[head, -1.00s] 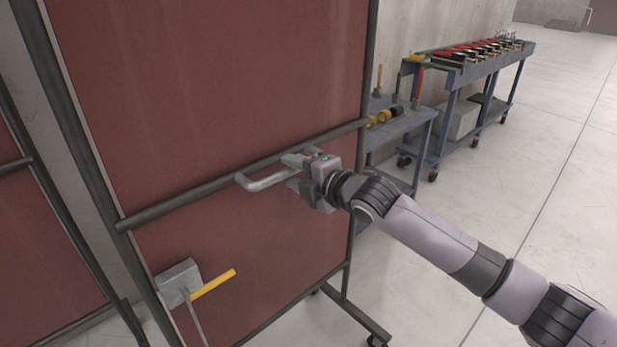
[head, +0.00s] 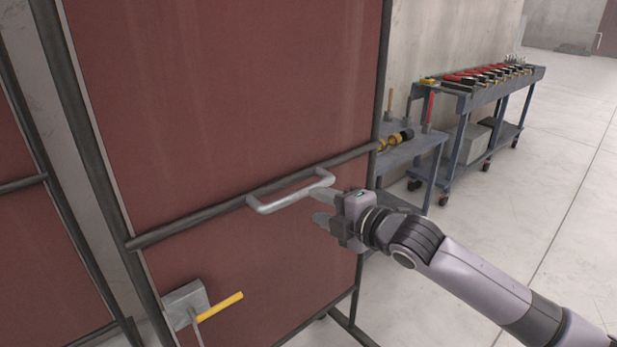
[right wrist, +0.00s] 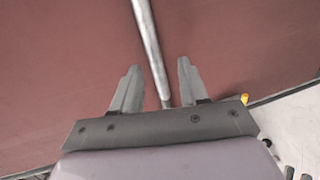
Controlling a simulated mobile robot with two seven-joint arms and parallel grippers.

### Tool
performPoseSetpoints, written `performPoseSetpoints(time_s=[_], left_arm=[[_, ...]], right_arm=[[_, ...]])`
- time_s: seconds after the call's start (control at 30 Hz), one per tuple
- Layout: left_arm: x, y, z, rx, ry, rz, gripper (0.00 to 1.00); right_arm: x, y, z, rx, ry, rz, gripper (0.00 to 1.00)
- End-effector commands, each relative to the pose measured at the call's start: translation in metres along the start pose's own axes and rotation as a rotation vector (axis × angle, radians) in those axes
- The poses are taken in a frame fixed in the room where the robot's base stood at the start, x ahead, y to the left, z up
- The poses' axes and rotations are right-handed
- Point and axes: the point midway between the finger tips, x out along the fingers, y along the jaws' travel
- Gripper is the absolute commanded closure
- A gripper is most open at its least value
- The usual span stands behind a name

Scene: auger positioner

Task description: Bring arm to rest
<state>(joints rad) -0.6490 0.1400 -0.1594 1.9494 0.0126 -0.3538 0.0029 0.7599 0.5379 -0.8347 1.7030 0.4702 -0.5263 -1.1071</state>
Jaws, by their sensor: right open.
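My right gripper (head: 322,207) is open and empty, just right of and below the right end of a metal handle (head: 290,196). The handle is fixed to the cross rail of a framed dark red panel (head: 235,90). In the right wrist view the two fingers (right wrist: 157,88) stand apart, and the handle (right wrist: 147,40) runs up between and beyond them. The fingers look clear of the handle. My left gripper is not in view.
A grey box with a yellow lever (head: 220,306) is at the panel's lower left. Behind the panel stand a small cart (head: 415,150) and a longer tool cart (head: 485,90) with red-handled tools. The floor (head: 570,190) at right is open.

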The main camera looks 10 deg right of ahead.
Motion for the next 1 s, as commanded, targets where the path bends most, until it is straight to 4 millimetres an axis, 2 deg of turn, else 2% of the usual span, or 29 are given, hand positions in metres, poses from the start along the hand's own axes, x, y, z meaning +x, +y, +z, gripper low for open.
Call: performPoseSetpoints(time_s=[0.27,0.57,0.77,1.0], left_arm=[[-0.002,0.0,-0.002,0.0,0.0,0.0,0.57],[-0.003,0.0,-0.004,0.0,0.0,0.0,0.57],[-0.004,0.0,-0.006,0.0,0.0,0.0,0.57],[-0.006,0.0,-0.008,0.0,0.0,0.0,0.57]], right_arm=[[-0.015,-0.077,-0.029,0.383,0.002,-0.029,0.56],[-0.059,-0.171,-0.047,0.873,-0.1,-0.057,0.56],[-0.105,-0.236,-0.053,1.176,-0.232,-0.068,0.56],[-0.178,-0.309,-0.06,1.483,-0.444,-0.064,0.56]])
